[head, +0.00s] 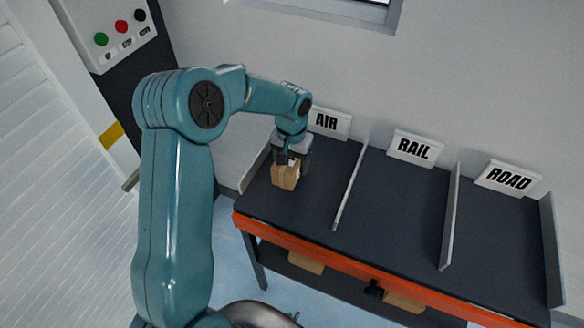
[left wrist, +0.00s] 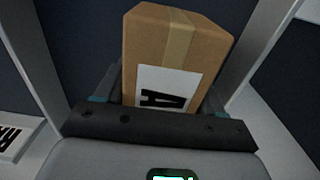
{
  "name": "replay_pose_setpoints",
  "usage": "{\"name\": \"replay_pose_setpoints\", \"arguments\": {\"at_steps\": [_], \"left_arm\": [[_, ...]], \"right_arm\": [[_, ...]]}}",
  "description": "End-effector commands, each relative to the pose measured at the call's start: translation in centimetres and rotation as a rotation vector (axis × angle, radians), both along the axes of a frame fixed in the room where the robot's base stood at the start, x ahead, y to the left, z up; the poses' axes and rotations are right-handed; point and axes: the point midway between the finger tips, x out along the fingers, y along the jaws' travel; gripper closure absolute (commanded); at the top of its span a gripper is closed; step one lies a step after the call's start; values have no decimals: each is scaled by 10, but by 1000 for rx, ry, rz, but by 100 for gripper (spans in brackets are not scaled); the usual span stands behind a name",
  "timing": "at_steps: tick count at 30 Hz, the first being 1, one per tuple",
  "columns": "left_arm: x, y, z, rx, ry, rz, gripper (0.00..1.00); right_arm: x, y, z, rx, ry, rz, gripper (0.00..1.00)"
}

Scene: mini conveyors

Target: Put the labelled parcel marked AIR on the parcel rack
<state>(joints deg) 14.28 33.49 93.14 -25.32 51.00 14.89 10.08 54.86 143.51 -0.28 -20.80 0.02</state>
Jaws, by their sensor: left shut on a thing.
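A brown cardboard parcel (head: 286,176) is in my left gripper (head: 289,160), at the AIR compartment of the parcel rack (head: 315,193). The left wrist view shows the parcel (left wrist: 195,45) between the two fingers, with a tan tape strip and a white label. A large black letter A shows on the label; the rest is hidden by the gripper. I cannot tell whether the parcel touches the rack surface. The AIR sign (head: 327,123) stands at the back of this compartment. My right gripper is not in view.
Grey dividers (head: 351,182) separate the AIR, RAIL (head: 412,148) and ROAD (head: 508,179) compartments. The RAIL and ROAD compartments look empty. Brown boxes (head: 306,262) lie on a lower shelf. A button panel (head: 115,30) is on the left.

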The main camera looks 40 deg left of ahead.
Motion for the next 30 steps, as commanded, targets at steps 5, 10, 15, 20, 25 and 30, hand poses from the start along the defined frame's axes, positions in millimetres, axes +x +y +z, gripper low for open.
{"name": "replay_pose_setpoints", "arguments": {"at_steps": [5,10,15,20,25,30], "left_arm": [[1,0,-27,-1,3,-1,74],[2,0,-30,0,-2,0,74],[2,0,-32,0,-1,0,74],[2,0,-34,0,0,0,12],[1,0,-34,0,1,0,6],[1,0,-31,0,1,0,6]], "right_arm": [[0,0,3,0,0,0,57],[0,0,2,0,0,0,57],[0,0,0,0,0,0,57],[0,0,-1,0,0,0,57],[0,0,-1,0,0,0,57],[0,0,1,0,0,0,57]]}}
